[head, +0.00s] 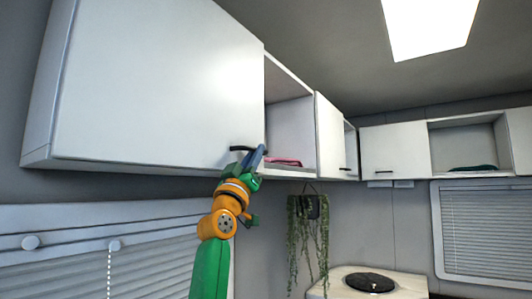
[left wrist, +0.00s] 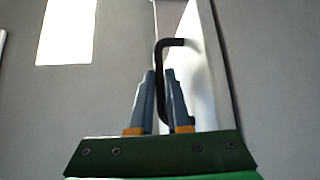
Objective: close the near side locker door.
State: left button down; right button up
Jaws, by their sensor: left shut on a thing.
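The near side locker door (head: 150,85) is the large white panel at the left of the head view. Its black handle (head: 240,149) sits low by its right edge. My left gripper (head: 257,158) reaches up from below and is shut on this handle. In the left wrist view the black bent handle (left wrist: 161,75) stands between the two blue-grey fingers (left wrist: 160,100), in front of a white panel. I cannot tell how wide the gap between the door and the locker frame is. My right gripper is not in view.
Beyond the door is an open compartment with a pink cloth (head: 284,162), then another white door (head: 330,138). A hanging plant (head: 308,225) is below. A counter with a black round hob (head: 370,282) stands at the back. Blinds (head: 60,255) cover the window at left.

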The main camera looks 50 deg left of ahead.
pick_arm(q)
jog(key=shift+s+r, duration=0.1)
jog(key=c, duration=1)
grip_release()
jog(key=shift+a, duration=0.1)
jog(key=shift+o, duration=0.6)
jog(key=shift+a, duration=0.2)
jog(key=b+v, duration=0.7)
jog(key=b, duration=0.1)
